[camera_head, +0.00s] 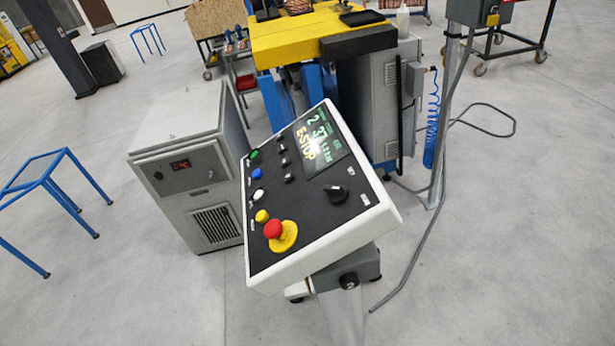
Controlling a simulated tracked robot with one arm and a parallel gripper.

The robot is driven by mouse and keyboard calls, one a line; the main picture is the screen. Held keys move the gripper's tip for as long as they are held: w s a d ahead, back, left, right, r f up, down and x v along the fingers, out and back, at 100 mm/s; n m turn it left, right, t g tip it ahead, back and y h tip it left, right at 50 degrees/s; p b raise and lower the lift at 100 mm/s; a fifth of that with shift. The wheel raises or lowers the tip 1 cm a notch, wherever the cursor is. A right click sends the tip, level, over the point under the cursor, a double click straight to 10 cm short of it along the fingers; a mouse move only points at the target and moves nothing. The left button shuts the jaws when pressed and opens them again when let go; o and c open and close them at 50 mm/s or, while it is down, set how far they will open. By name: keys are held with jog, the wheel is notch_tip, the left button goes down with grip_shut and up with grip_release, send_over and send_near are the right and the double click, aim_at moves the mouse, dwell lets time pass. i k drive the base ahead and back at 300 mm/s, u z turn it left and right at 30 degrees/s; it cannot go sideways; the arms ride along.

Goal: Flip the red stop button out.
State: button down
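The red stop button (273,229) is a mushroom head on a yellow round base (288,238). It sits at the lower left corner of the black-faced control panel (318,218). The panel is tilted on a stand, and its screen (319,145) shows "E-STOP" in yellow letters. Yellow, white, blue and green buttons run up the left edge, and a black rotary knob (337,193) is at the right. Whether the red button is pressed in or out is hard to tell from here. My gripper is not in view, and nothing touches the button.
A grey cabinet (185,160) stands close to the left of the panel. A machine with a yellow top (300,35) and a grey housing is behind it. A blue coiled hose (432,135) and a cable hang at right. The floor in front is clear.

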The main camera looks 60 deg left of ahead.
aim_at(273, 229)
jog(key=z, duration=0.05)
jog(key=i, duration=0.9)
jog(key=u, duration=3.05)
